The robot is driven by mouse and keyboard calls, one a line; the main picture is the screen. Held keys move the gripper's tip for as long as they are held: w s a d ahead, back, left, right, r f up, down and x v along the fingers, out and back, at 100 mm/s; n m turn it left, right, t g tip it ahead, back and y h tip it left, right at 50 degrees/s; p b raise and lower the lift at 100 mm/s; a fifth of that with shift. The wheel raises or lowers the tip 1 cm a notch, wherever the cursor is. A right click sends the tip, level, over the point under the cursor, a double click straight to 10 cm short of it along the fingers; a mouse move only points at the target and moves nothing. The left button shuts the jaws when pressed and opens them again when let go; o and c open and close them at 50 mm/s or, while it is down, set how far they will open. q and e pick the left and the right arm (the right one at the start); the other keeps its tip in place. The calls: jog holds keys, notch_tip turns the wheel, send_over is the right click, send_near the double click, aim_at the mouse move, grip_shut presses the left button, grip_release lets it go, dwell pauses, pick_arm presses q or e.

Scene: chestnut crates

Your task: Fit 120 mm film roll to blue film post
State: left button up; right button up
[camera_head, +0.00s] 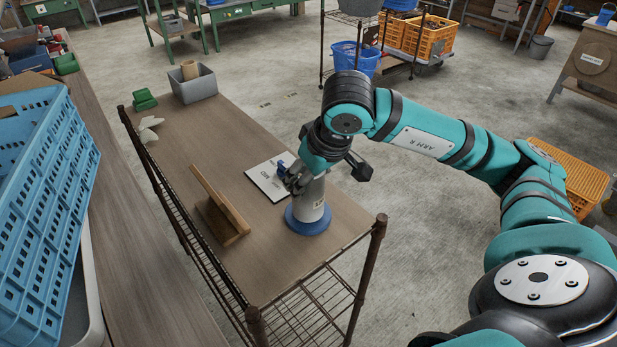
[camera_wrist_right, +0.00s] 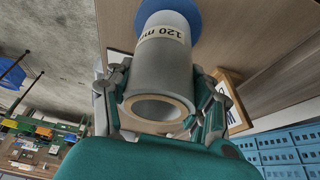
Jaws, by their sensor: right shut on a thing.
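The film roll (camera_head: 311,197) is a grey upright cylinder with a pale label. In the right wrist view the film roll (camera_wrist_right: 160,75) shows a "120 mm" label and a tan core ring around a dark grey opening. The blue film post's round base (camera_head: 308,222) is directly below the roll; in the wrist view the blue base (camera_wrist_right: 203,14) shows past its far end. The post's shaft is hidden, and I cannot tell whether the roll touches the base. My right gripper (camera_wrist_right: 162,100) is shut on the roll, a finger on each side. My left gripper is not in view.
A white printed card (camera_head: 268,177) lies behind the roll. A grey bin (camera_head: 194,85) and a green object (camera_head: 144,100) are at the table's far end. A blue crate (camera_head: 45,200) is at far left.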

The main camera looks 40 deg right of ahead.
jog(key=shift+f+b, duration=0.3)
jog(key=shift+f, duration=0.05)
jog(key=o, duration=1.5)
jog(key=shift+c, duration=0.2)
jog(key=v, duration=1.2)
